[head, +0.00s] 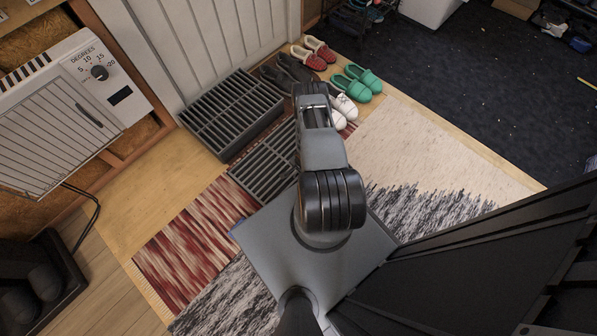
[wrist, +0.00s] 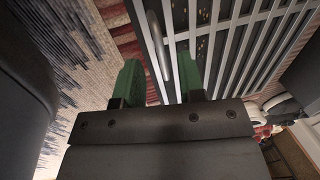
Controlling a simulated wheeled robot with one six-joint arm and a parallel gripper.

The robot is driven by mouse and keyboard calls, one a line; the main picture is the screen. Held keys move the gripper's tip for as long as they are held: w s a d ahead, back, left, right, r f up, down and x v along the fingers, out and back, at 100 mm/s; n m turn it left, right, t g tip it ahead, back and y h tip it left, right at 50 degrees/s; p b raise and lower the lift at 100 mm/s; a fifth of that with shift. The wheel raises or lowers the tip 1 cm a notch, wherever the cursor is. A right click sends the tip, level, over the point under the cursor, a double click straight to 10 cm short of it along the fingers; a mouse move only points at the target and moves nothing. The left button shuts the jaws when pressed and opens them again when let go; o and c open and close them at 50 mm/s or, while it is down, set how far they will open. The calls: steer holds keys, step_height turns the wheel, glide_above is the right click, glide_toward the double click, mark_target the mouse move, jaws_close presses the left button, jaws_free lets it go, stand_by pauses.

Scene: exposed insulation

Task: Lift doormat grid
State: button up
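Two dark slatted grids show in the head view. One grid (head: 229,108) is thick and sits by the white door. The other, flatter grid (head: 264,168) lies nearer me, beside the red rug and partly hidden by my arm. In the wrist view a barred grid (wrist: 236,38) fills the upper right, with a curved grey handle-like piece (wrist: 158,46) at its left side. My gripper (wrist: 158,66) has two green fingers apart, with nothing seen held between them. The fingers overlap the grid's near edge in the picture; contact cannot be told. My arm hides the fingertips in the head view.
Red shoes (head: 313,53), green clogs (head: 357,82) and white shoes (head: 343,107) stand just beyond the grids. A heater (head: 70,100) is on the left wall. Patterned rugs (head: 190,243) cover the floor. A dark carpet (head: 480,90) lies at the upper right.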

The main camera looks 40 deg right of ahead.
steer(key=shift+w+f+b, duration=0.25)
steer(key=shift+f+b, duration=0.05)
steer(key=shift+f, duration=0.75)
jaws_close()
